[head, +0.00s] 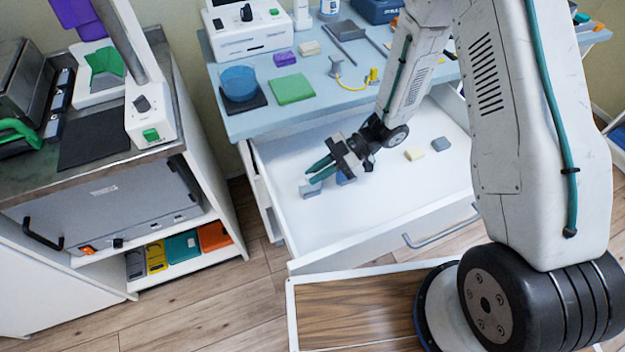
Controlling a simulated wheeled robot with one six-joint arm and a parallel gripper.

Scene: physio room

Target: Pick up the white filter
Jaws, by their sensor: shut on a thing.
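My gripper (318,172) has dark green fingers and is low inside the open white drawer (375,210), at its left part. A small pale grey block (311,189) is at the fingertips, and the gripper appears shut on it; the fingers partly cover it. I cannot tell whether it still touches the drawer floor. A blue block (345,178) lies just right of the fingers, partly hidden by the gripper. A small cream-white block (414,154) lies further right in the drawer, apart from the gripper.
A dark grey block (440,144) lies beside the cream one. The blue table (240,122) above the drawer holds a blue round container (239,83), a green pad (291,88) and a yellow-ended cable (372,77). A steel-topped cabinet (108,165) stands left. The drawer's front is clear.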

